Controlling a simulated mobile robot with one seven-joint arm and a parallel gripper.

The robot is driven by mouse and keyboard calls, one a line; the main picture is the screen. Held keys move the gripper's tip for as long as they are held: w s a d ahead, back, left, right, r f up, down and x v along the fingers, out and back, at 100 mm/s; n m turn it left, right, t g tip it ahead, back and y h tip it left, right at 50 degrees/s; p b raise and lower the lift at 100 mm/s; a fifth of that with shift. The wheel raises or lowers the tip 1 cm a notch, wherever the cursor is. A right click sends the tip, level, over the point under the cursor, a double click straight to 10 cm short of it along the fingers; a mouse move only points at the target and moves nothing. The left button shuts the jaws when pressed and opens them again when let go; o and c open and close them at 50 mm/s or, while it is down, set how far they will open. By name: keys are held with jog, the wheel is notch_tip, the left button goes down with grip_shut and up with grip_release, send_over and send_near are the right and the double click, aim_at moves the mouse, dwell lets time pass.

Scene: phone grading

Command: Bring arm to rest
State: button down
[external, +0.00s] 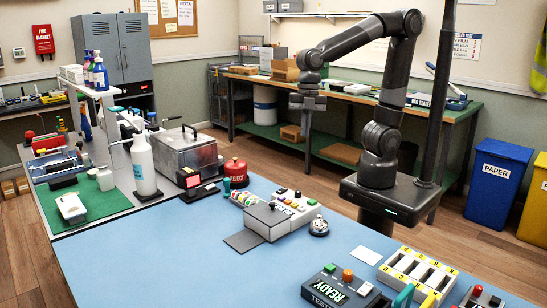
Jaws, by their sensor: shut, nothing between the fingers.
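My gripper (307,103) hangs at the end of my raised dark arm, left of my column in the external view. It points down, shut and empty, apart from the blue table top below. The arm rises from my base, bends at the top right, and reaches left. The bench with the green top stands behind it. The fingertips are small in this view.
The blue table (150,265) carries a grey device with buttons (275,219), a tester box (343,291) and a slotted tray (416,272). A white bottle (143,165) stands at left. Blue (497,180) and yellow bins stand at right. The table's left front is clear.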

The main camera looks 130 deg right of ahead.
jog(key=s+a+r+m+t, duration=0.2)
jog(key=s+a+m+t, duration=0.1)
jog(key=s+a+m, duration=0.5)
jog(key=shift+s+a+r+m+t+h, duration=0.25)
jog(key=shift+s+r+m+t+h, duration=0.15)
jog(key=shift+s+m, duration=0.5)
jog(key=c, duration=2.1)
grip_release()
jog(key=shift+w, duration=0.1)
jog(key=shift+c, duration=0.2)
